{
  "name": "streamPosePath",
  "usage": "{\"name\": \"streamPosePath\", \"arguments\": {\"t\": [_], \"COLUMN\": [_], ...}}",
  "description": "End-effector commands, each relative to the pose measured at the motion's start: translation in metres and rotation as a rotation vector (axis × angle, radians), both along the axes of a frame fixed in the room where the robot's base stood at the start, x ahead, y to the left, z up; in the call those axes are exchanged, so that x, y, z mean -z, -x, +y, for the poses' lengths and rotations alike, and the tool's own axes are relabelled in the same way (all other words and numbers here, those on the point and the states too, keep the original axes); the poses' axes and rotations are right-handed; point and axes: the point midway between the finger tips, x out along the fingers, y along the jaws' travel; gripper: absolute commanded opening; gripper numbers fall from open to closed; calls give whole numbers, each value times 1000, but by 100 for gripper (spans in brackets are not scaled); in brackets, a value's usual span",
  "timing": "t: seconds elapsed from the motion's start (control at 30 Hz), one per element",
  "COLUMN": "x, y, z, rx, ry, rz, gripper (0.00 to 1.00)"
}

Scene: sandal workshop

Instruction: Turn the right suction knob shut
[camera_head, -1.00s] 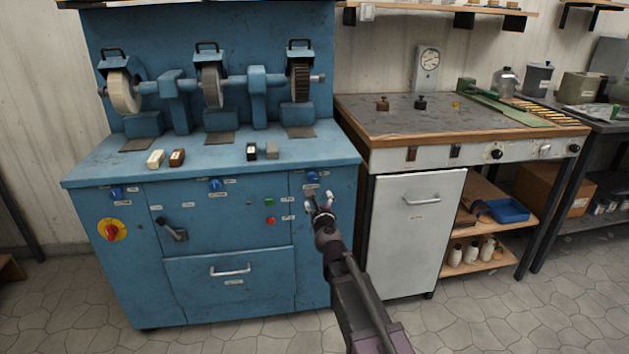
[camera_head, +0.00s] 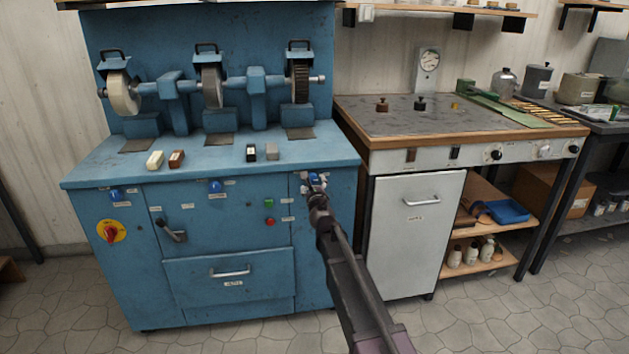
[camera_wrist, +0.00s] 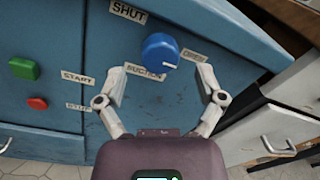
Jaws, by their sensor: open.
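The right suction knob (camera_wrist: 160,51) is a round blue knob on the blue cabinet front. In the wrist view it lies ahead of my gripper (camera_wrist: 168,78), between and just beyond the two fingertips. The fingers are open and I see no clear contact. The knob's white pointer line points right, toward the "OPEN" label (camera_wrist: 197,57). The "SHUT" label (camera_wrist: 128,11) is above and left of the knob. In the head view my gripper (camera_head: 313,181) is at the cabinet's upper right, and the knob (camera_head: 314,180) is partly hidden by it.
Green (camera_wrist: 24,68) and red (camera_wrist: 37,103) buttons sit left of the knob, by "START" and "STOP" labels. Two other blue knobs, left (camera_head: 115,195) and middle (camera_head: 215,187), are on the same cabinet. A wooden-topped bench (camera_head: 460,145) stands close on the right.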

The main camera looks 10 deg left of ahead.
Motion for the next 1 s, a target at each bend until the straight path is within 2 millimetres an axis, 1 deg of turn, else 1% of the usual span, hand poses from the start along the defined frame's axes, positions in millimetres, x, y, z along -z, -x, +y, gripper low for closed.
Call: {"name": "streamPosePath", "arguments": {"t": [0.03,0.1,0.3,0.43,0.7,0.73,0.77,0.8,0.87,0.9,0.97,1.0], "x": [0,0,0,0,0,0,0,0,0,0,0,0], "y": [-10,-18,-32,-35,-35,-35,-35,-34,-34,-34,-34,-35], "z": [3,5,8,9,9,9,9,9,9,9,9,9], "rx": [0,0,0,0,0,0,0,0,0,0,0,0], "ry": [0,0,0,0,0,0,0,0,0,0,0,0], "rz": [0,0,0,0,0,0,0,0,0,0,0,0], "gripper": [88,88,88,88,88,85,76,64,46,34,16,5]}}
